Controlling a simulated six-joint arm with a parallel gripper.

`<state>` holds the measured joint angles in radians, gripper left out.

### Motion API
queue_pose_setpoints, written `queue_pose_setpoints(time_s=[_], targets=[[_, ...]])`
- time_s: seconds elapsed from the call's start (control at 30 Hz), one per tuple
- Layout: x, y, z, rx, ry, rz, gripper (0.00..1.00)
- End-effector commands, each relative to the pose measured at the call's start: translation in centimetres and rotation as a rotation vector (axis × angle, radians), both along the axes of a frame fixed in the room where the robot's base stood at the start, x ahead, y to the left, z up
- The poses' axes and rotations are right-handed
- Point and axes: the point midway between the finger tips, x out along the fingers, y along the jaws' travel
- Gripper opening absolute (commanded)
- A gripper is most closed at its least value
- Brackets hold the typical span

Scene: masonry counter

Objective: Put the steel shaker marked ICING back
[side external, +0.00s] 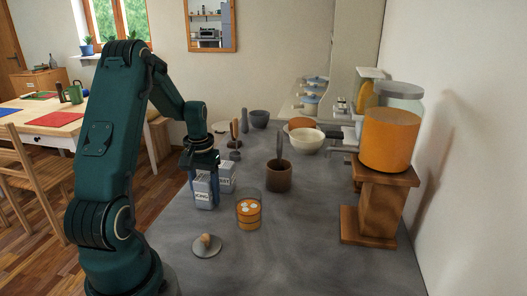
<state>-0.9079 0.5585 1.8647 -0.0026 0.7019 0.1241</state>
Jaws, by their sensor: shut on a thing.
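The steel shaker marked ICING (204,192) is a grey, upright canister at the left edge of the counter, its lettering partly readable. My gripper (203,170) comes down from above and is shut on its upper part. The jaws hide the shaker's top. A second, similar grey shaker with lettering (227,178) stands right behind it, to the right; its label is only partly visible. I cannot tell whether the two touch, or whether the ICING shaker's base rests on the counter.
An orange tin with white rounds (248,221) and a flat grey lid with a knob (206,249) are nearer. A brown pot with a utensil (279,181) stands to the right, bowls (306,144) behind. A wooden stand (378,205) bears a large orange jar. The front right counter is clear.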

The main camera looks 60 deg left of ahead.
Motion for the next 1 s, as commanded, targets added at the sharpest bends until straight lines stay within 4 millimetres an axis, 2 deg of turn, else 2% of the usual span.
queue_pose_setpoints(time_s=[0.17,0.2,0.23,0.27,0.67,0.77,1.0], targets=[[0.0,0.0,-0.3,0.000,0.000,0.000,0.00],[0.0,0.0,-0.3,0.001,-0.001,0.000,0.66],[0.0,0.0,-0.3,0.001,-0.001,0.000,0.78],[0.0,0.0,-0.3,0.001,-0.001,0.000,0.85],[0.1,0.1,0.3,0.002,-0.002,0.000,0.85],[0.1,0.1,1.6,0.006,-0.004,0.000,0.85],[0.0,0.1,6.7,0.008,-0.006,0.000,0.85]])
